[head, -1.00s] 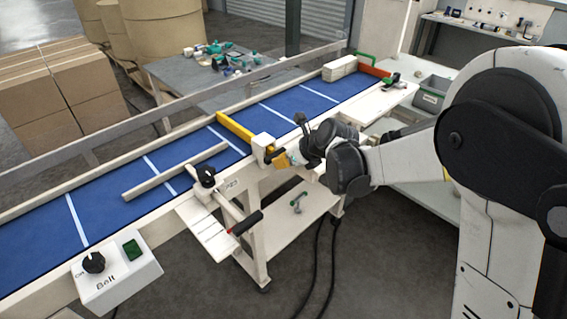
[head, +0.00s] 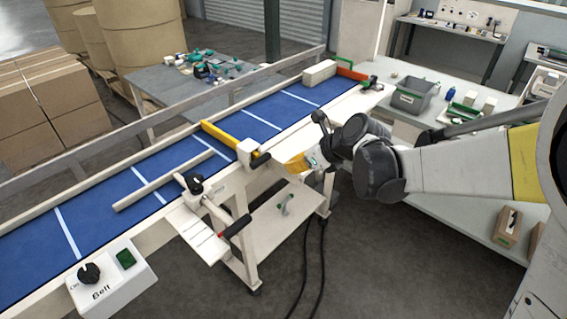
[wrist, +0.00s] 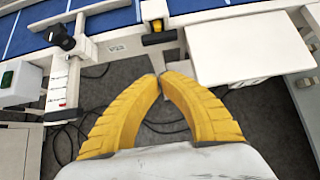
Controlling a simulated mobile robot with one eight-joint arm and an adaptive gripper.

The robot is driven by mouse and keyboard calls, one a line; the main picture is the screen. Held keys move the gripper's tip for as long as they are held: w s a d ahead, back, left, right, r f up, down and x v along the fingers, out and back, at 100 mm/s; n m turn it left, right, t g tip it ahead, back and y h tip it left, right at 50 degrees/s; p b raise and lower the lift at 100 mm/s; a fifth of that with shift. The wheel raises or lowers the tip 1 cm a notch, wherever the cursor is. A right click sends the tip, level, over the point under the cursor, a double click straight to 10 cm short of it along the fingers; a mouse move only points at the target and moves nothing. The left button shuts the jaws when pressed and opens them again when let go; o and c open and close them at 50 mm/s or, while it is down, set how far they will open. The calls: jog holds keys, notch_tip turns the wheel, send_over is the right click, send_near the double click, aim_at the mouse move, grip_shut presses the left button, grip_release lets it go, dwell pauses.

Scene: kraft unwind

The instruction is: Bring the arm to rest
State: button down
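My gripper (wrist: 160,78) has yellow ribbed fingers, and in the wrist view their tips meet with nothing between them. In the head view my gripper (head: 287,165) is beside the near side of the blue conveyor (head: 152,172), apart from it, with its tips partly in profile. My arm (head: 450,170) reaches in from the right, its white and dark links bent at the wrist. The yellow gate bar (head: 220,133) lies across the belt, its white block and black knob close to my gripper.
A control box (head: 112,283) with a knob and green button stands at the near left. A red-tipped crank handle (head: 236,226) juts from the conveyor's side. A workbench (head: 440,205) with a grey bin (head: 412,95) is at the right. Open floor lies below.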

jog(key=s+d+f+n+t+h+b, duration=0.1)
jog(key=s+d+n+h+b, duration=0.5)
jog(key=s+d+n, duration=1.5)
jog(key=s+n+h, duration=0.1)
jog(key=s+n, duration=0.1)
jog(key=n, duration=0.2)
jog(key=shift+s+f+t, duration=0.25)
jog(key=shift+f+t, duration=0.05)
